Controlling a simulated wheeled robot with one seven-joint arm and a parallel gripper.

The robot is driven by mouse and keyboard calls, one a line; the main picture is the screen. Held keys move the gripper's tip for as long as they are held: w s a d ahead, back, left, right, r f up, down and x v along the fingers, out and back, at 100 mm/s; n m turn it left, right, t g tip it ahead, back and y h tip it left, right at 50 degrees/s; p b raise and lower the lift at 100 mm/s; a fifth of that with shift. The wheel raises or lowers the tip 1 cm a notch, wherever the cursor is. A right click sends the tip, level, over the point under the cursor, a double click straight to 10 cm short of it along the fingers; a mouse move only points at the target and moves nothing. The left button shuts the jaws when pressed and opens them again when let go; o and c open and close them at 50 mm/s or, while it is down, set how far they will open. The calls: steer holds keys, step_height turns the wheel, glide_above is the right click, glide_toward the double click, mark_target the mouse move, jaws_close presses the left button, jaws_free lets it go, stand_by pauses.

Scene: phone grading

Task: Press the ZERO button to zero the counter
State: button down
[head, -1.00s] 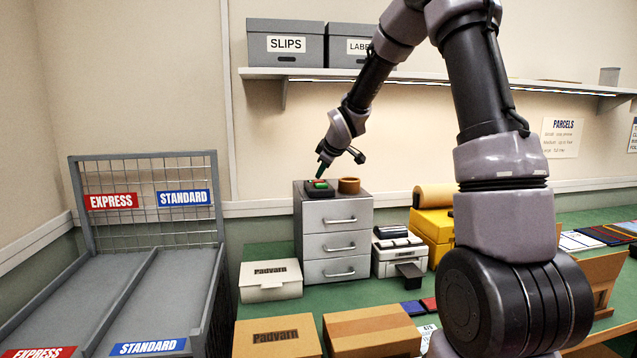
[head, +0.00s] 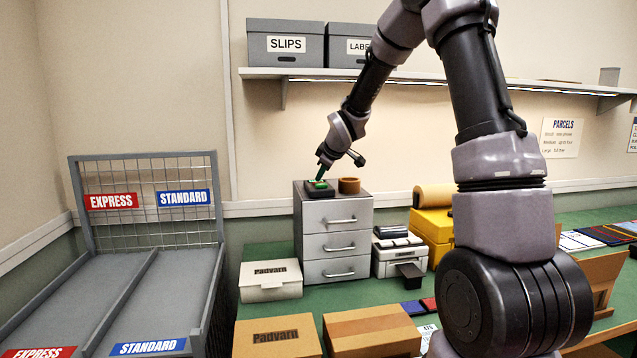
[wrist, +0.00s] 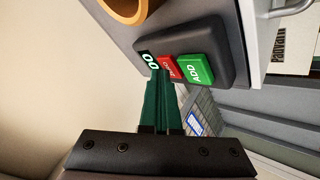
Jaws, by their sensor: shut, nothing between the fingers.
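The counter (head: 314,193) is a dark box on top of the grey drawer unit. In the wrist view the counter (wrist: 215,38) has a small display (wrist: 149,60) reading 00, a red button (wrist: 167,66) and a green ADD button (wrist: 195,69). The red button's label is partly covered by my fingers; its visible letters fit ZERO. My gripper (wrist: 162,73) is shut and empty, its dark green fingertips at the red button's edge. I cannot tell whether they touch it. In the head view my gripper (head: 320,177) points down over the counter.
A brown ring-shaped object (head: 349,185) sits beside the counter on the drawer unit (head: 335,215). A shelf (head: 430,76) with grey boxes runs above. A label printer (head: 400,257) stands to the right, and a white box (head: 270,287) is at lower left.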

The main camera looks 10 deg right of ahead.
steer(key=shift+r, duration=0.85)
steer(key=shift+r, duration=2.55)
